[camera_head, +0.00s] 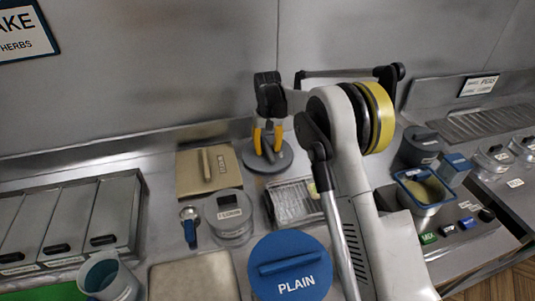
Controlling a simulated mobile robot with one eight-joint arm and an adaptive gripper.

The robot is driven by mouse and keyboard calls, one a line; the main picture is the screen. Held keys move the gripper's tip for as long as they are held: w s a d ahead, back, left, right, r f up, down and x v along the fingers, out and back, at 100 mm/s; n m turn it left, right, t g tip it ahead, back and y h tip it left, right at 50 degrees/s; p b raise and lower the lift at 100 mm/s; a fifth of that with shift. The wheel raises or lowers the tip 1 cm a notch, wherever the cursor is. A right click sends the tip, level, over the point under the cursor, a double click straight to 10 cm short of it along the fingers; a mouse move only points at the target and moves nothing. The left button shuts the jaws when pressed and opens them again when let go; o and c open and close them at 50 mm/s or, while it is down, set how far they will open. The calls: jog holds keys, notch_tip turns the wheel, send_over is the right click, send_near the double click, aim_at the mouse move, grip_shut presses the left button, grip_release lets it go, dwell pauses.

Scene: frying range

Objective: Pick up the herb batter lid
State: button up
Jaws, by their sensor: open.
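My gripper (267,146) points down at the back of the counter, with its two orange fingers apart. It is over a round grey lid (284,161), with the fingertips at or just above the lid's middle. The fingers hide the lid's middle, so I cannot tell whether they touch its handle. No label shows on this lid, so I cannot confirm it is the herb batter lid. A large round blue lid (262,285) marked "PLAIN" lies at the front.
A tan square lid (189,187) and a grey labelled container (230,232) are left of the gripper. A wire-like basket (294,203) is in front. A blue-rimmed container (424,211) is at right. The wall rises close behind. My arm hides part of the counter.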

grip_shut()
dwell(0.3)
